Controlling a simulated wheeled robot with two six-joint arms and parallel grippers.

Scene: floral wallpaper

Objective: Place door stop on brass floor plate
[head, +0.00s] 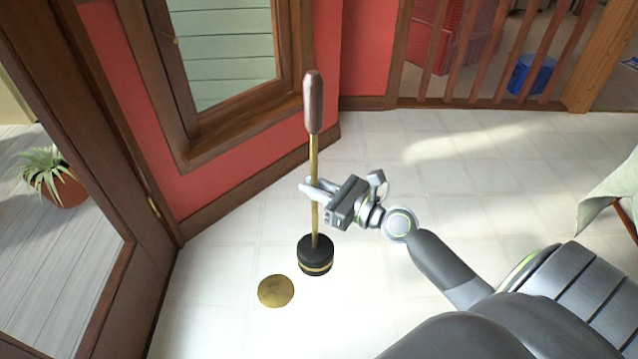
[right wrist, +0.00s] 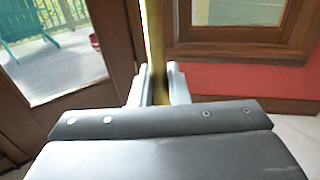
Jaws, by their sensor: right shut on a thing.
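The door stop (head: 315,256) has a black round base with a brass band, a thin brass rod and a brown handle on top. It stands about upright in the head view. My right gripper (head: 314,190) is shut on its rod, partway up. In the right wrist view the brass rod (right wrist: 155,50) runs up between the fingers. The brass floor plate (head: 276,291) is a flat round disc on the floor, to the left of and nearer than the base. The base appears beside the plate; I cannot tell whether it touches the floor. My left gripper is not in view.
A brown-framed glass door (head: 115,240) stands at the left, with a potted plant (head: 52,178) beyond it. Red walls and a wooden railing (head: 480,50) close off the back. A cloth-draped thing (head: 612,188) is at the right. The pale floor (head: 420,160) between is clear.

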